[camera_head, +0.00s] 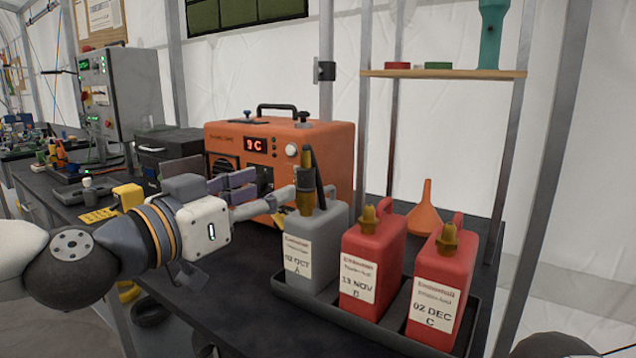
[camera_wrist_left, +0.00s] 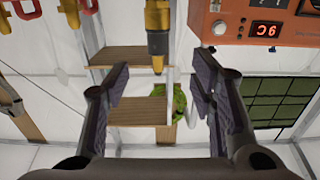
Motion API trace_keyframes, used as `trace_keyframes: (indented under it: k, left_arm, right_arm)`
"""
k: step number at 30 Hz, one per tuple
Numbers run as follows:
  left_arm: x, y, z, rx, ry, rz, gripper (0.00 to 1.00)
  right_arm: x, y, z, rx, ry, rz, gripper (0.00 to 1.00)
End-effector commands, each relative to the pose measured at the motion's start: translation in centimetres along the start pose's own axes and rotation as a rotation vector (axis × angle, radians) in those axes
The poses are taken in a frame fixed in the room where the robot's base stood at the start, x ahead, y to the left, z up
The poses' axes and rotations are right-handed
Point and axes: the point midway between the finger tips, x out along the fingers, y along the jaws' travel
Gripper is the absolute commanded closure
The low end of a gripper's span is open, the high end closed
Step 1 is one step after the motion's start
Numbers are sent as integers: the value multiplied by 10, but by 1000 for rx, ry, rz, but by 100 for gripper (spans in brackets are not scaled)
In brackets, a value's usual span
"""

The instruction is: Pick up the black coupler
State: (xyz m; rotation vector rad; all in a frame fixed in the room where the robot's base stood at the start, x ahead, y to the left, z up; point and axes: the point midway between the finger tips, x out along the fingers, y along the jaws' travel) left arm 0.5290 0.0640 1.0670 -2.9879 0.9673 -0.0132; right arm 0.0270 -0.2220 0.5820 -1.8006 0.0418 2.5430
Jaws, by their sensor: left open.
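A dark band, which looks like the black coupler (camera_head: 306,178), sits on the upright brass nozzle (camera_head: 305,201) of the grey can (camera_head: 318,245). In the left wrist view the dark coupler (camera_wrist_left: 158,43) shows near the top centre, with brass above and below it. My left gripper (camera_head: 246,188) is open and empty, with purple-grey pads, left of the nozzle in the head view. In the left wrist view my fingers (camera_wrist_left: 158,88) spread to either side of the line of the nozzle. I cannot tell the exact gap to it. My right gripper is not in view.
Two red cans (camera_head: 372,262) (camera_head: 440,285) stand beside the grey can in a black tray (camera_head: 390,338). An orange unit (camera_head: 335,150) stands behind. An orange funnel (camera_head: 424,212) and a wooden shelf (camera_head: 450,74) are at the right.

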Motion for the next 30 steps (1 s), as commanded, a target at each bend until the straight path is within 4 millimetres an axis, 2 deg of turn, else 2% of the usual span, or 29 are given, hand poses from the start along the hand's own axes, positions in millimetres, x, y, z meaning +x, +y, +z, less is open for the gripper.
trace_keyframes:
  k: [3,10,15,18,24,26,30]
  left_arm:
    - [29,1,6,-3,-8,2,49]
    - [62,1,2,-4,-6,1,49]
    - [94,2,-1,-5,-7,2,49]
    - [104,2,-1,-4,-6,2,49]
    - [104,2,-2,-4,-6,2,49]
    - [104,2,-2,-4,-6,2,61]
    - [104,2,-2,-4,-6,2,92]
  right_arm:
    - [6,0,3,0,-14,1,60]
    - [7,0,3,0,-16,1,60]
    - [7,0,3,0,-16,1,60]
    - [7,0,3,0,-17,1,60]
    - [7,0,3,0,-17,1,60]
    - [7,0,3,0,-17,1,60]
    - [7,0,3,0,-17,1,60]
